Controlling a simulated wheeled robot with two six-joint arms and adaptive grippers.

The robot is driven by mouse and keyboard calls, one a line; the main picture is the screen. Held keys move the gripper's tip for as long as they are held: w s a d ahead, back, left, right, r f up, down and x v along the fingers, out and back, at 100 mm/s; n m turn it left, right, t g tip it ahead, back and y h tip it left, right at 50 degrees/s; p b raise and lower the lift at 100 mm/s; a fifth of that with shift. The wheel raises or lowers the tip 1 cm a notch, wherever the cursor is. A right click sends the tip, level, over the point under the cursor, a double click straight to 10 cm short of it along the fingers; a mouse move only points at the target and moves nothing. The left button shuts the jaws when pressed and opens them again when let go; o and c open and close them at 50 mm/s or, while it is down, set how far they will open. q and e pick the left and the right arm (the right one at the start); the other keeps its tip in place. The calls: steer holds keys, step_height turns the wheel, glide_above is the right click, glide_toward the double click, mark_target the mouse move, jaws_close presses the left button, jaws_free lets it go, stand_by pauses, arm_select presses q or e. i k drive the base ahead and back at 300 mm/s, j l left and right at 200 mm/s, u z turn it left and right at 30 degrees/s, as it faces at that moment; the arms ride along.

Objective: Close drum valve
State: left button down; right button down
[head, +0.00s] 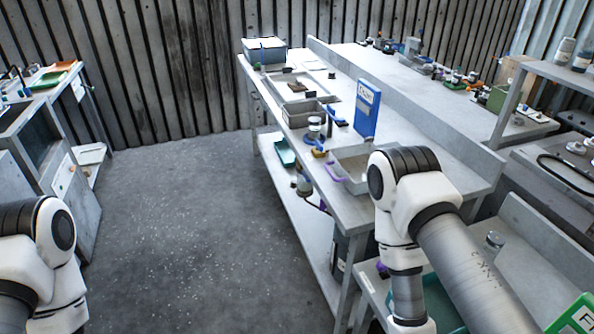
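I cannot make out a drum or its valve for certain. A small rounded vessel (304,186) with a dark tube sits by the front edge of the long workbench, too small to identify. My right arm comes in from the lower right, bends at the elbow and points down past the bench's near end; its gripper is below the picture. My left arm shows only in part at the lower left, and its gripper is also out of the picture.
Another bench (50,92) stands left. The grey floor (180,215) between them is clear.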

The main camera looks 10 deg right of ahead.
mark_target(322, 207)
steer(key=i+j+z, duration=0.2)
steer(key=z, duration=0.25)
steer(key=i+j+z, duration=0.15)
steer(key=j+z, duration=0.25)
steer(key=i+j+z, duration=0.15)
steer(key=z, duration=0.55)
steer(key=j, duration=0.1)
